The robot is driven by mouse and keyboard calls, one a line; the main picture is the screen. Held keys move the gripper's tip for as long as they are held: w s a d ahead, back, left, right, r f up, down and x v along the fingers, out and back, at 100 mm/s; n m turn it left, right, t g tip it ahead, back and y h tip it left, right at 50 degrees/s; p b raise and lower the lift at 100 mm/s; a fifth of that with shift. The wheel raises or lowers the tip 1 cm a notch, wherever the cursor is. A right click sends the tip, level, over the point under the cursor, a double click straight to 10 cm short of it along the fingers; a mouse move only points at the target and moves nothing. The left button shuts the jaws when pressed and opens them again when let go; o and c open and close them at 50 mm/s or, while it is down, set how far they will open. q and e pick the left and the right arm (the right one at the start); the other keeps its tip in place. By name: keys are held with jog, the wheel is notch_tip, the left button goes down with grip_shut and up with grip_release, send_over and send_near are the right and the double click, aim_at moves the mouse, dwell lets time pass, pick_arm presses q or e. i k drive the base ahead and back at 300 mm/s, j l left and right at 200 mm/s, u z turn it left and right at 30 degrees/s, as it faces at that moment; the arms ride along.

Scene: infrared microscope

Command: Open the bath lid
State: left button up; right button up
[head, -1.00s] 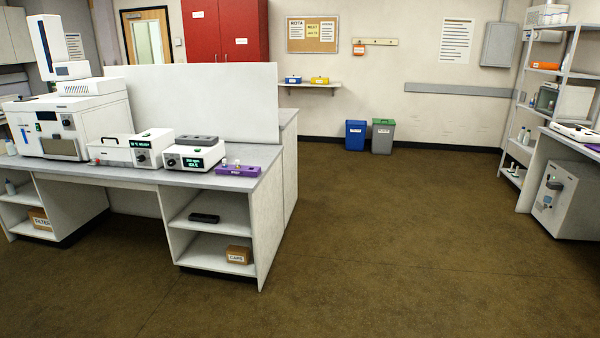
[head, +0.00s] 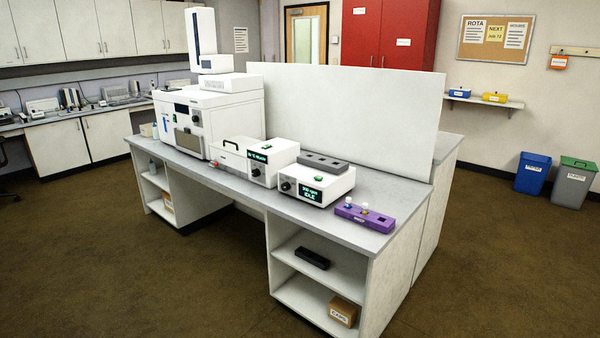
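Neither of my grippers shows in the head view.
The bench (head: 380,207) has open shelves below. On it stand a large white instrument (head: 225,110), a smaller display unit (head: 315,186) and a purple rack (head: 364,217) with vials. A white partition (head: 345,105) runs behind. Brown floor (head: 150,270) in front is clear.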

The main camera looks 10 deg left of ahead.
aim_at(238, 141)
jog(key=i+j+u, duration=0.15)
jog(key=i+u, duration=0.25)
jog(key=i+j+u, duration=0.1)
jog(key=u, duration=0.25)
jog(key=i+u, duration=0.4)
jog(key=i+l+u, duration=0.15)
jog(key=i+u, duration=0.2)
jog(key=i+j+z, duration=0.1)
jog(key=i, duration=0.65)
jog(key=i+j, duration=0.15)
jog(key=i, duration=0.6)
jog(key=l+z, duration=0.05)
